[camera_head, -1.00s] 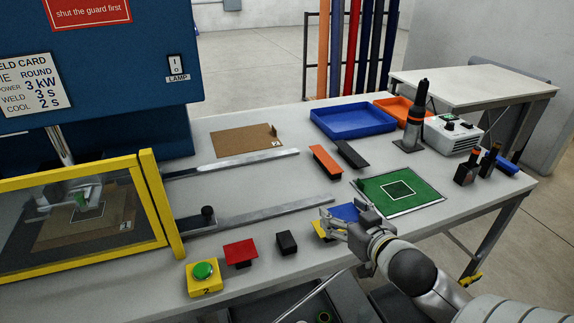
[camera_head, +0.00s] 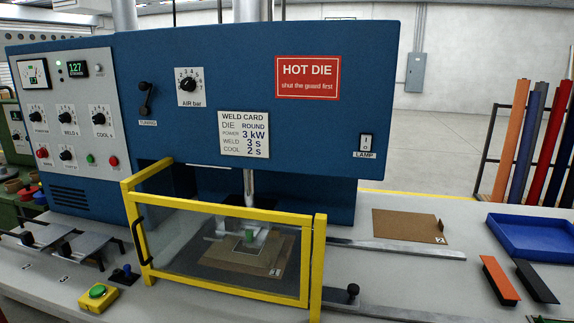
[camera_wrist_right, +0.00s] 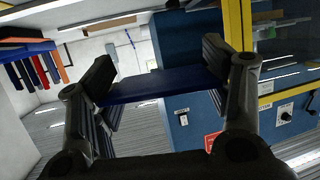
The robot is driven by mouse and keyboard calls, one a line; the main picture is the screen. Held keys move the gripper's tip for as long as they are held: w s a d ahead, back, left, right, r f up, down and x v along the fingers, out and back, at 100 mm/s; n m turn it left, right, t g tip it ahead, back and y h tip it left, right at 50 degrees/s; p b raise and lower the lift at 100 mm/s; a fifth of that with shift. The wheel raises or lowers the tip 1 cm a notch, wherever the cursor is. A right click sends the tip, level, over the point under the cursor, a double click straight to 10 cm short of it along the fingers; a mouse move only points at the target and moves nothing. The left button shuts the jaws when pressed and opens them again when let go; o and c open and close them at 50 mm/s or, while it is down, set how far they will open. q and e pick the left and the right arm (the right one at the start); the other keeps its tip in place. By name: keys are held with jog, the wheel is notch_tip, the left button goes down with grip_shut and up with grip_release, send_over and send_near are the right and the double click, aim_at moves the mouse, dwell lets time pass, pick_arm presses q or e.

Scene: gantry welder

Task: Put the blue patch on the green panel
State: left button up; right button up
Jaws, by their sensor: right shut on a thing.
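In the right wrist view, my right gripper (camera_wrist_right: 160,80) is shut on the blue patch (camera_wrist_right: 160,86), which shows as a thin dark-blue slab spanning the space between the two fingers. The patch is held up in the air, seen nearly edge-on. In the head view, neither gripper shows. A sliver of green (camera_head: 552,320) at the bottom right edge seems to be a corner of the green panel; the rest of it is out of frame.
The blue welder (camera_head: 235,110) stands behind a yellow-framed guard (camera_head: 225,245). Two metal rails (camera_head: 395,248) run right from it. A brown board (camera_head: 408,226), a blue tray (camera_head: 530,235), an orange-topped bar (camera_head: 500,280) and a black bar (camera_head: 536,281) lie to the right.

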jog(key=shift+a+r, duration=0.2)
jog(key=shift+a, duration=0.3)
jog(key=shift+a+r, duration=0.15)
jog(key=shift+a, duration=0.35)
jog(key=s+d+m+h, duration=0.2)
jog(key=s+d+h, duration=0.1)
jog(key=d, duration=1.9)
jog(key=shift+d+f, duration=0.3)
jog(key=shift+f, duration=0.15)
